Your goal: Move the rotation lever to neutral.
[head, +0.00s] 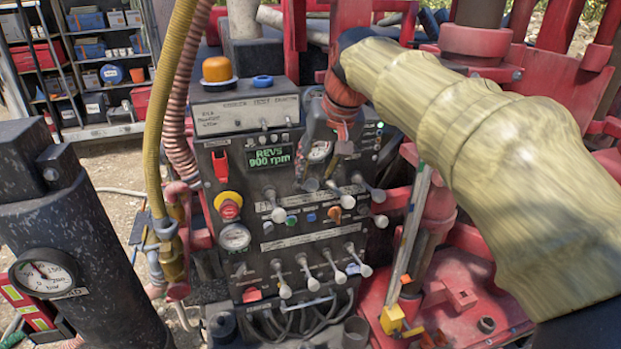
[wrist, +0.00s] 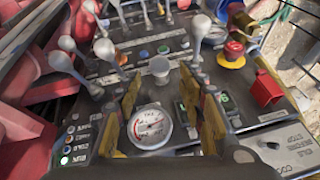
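A dark control panel (head: 292,238) carries several light-grey levers in two rows. The upper row has a lever on the left (head: 276,208) and several on the right, one (head: 346,200) leaning down and right. The lower row includes a lever (head: 310,280) near the middle. Labels are too small to read, so I cannot tell which is the rotation lever. My gripper (head: 335,165) hangs in front of the panel's upper right. In the wrist view its yellow fingers (wrist: 165,92) stand apart, with a grey round knob (wrist: 160,68) showing between them, apparently untouched.
A gauge (wrist: 150,128) lies behind the fingers. The green display (head: 268,157) reads 900 rpm. A red-and-yellow stop button (head: 229,206) and red switch (head: 221,166) sit at the panel's left. Hoses (head: 170,100) run left of the panel; red machinery (head: 470,290) stands right.

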